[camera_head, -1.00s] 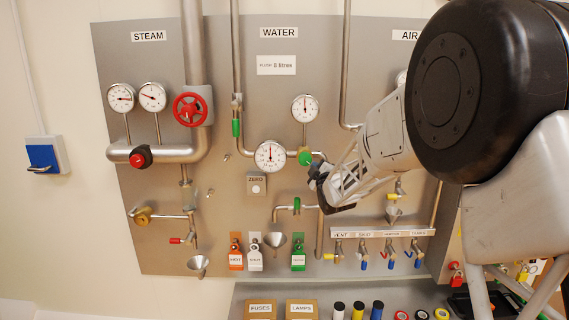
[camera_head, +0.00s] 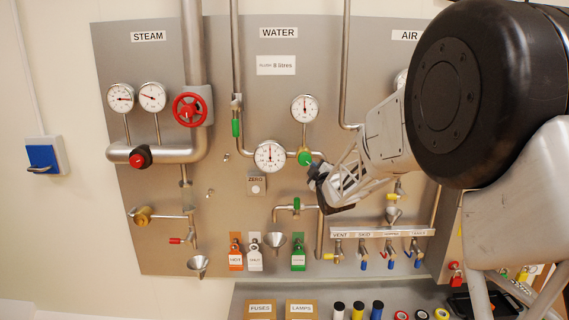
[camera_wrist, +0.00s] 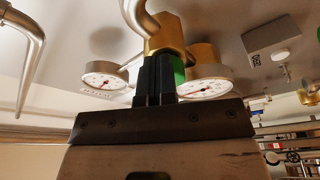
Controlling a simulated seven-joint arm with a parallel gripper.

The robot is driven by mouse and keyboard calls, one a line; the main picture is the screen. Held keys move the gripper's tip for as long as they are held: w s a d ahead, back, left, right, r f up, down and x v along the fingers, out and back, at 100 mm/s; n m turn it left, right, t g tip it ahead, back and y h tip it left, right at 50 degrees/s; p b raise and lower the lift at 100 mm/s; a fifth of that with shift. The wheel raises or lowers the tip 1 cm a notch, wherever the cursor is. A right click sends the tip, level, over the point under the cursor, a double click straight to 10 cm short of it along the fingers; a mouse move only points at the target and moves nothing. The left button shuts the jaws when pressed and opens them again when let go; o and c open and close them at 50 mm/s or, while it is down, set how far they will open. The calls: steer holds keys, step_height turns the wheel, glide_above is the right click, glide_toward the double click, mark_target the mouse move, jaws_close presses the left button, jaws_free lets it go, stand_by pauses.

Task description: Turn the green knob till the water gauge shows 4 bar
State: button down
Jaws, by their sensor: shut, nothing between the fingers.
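The green knob (camera_head: 305,157) sits on the water pipe, just right of the large round gauge (camera_head: 270,156) and below the smaller gauge (camera_head: 305,108). Both needles point roughly upward in the head view; the numbers are too small to read. My gripper (camera_head: 315,171) is at the knob's lower right. In the wrist view my gripper (camera_wrist: 157,80) is shut, its dark fingers pointing at the brass fitting (camera_wrist: 165,35). The green knob (camera_wrist: 179,70) shows in part just right of the fingers, the rest hidden behind them. I cannot tell whether they touch.
A ZERO plate (camera_head: 256,185) lies below the large gauge. A row of small coloured valves (camera_head: 375,250) runs lower right. A red handwheel (camera_head: 189,109) is at the left.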

steer(key=shift+w+d+f, duration=0.2)
steer(key=shift+w+f, duration=0.1)
steer(key=shift+f, duration=0.1)
stand_by(0.5)
steer(key=shift+s, duration=0.15)
steer(key=v, duration=0.3)
steer(key=a+v, duration=0.1)
steer(key=v, duration=0.1)
steer(key=shift+s+r, duration=0.35)
steer(key=shift+s, duration=0.05)
steer(key=shift+s+a+r, duration=0.1)
steer(key=shift+s+r, duration=0.05)
steer(key=shift+s, duration=0.05)
steer(key=shift+s+a+r, duration=0.1)
steer(key=shift+s+r, duration=0.05)
steer(key=shift+s, duration=0.15)
stand_by(0.3)
steer(key=shift+w, duration=0.1)
stand_by(0.3)
